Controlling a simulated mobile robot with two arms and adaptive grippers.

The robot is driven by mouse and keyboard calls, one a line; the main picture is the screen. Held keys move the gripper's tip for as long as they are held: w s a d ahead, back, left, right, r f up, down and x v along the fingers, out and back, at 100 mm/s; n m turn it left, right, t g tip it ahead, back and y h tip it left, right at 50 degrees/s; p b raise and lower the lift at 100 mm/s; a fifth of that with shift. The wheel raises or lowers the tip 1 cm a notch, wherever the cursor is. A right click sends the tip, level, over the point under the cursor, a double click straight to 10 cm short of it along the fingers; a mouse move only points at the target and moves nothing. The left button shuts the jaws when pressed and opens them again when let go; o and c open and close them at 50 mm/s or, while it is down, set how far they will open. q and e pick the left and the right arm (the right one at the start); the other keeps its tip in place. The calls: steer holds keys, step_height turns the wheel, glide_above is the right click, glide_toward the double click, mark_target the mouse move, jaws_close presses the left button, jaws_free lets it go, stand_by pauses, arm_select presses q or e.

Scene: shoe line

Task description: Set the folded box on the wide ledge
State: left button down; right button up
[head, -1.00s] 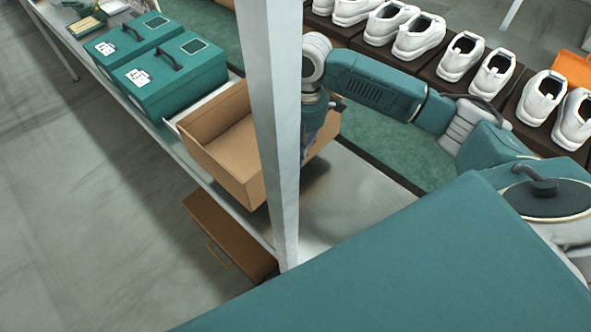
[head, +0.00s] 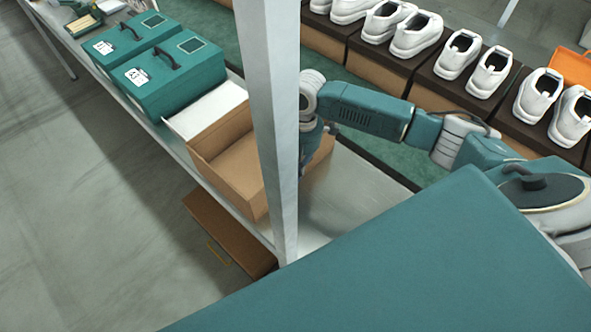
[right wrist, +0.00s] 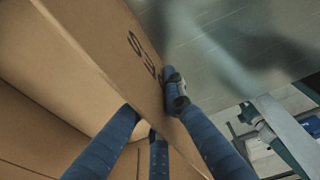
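The folded box (head: 236,170) is an open brown cardboard box on the narrow metal table, partly hidden behind a grey post. My right gripper (head: 309,152) is at the box's right wall, its fingers mostly hidden by the post. In the right wrist view, the blue fingers of my right gripper (right wrist: 151,106) straddle the printed wall of the box (right wrist: 108,50), apparently shut on it. My left gripper is not in view. A bare steel surface (head: 345,200), possibly the wide ledge, lies right of the box.
The grey post (head: 272,120) stands upright in front of the box. Two teal cases (head: 172,78) stand beyond it, with a white surface (head: 212,108) between. White shoes (head: 412,35) line a dark rack at the back. A brown drawer (head: 230,238) is below.

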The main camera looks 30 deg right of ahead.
steer(key=o, duration=0.3)
steer(key=shift+w+d+r+b, duration=0.1)
steer(key=shift+d+r+b, duration=0.2)
steer(key=shift+r, duration=1.75)
steer(key=shift+w+d+r+b, duration=0.15)
steer(key=shift+r+b, duration=0.1)
steer(key=shift+r, duration=1.75)
steer(key=shift+d+r+b, duration=0.25)
steer(key=shift+r+b, duration=0.05)
steer(key=shift+r, duration=1.75)
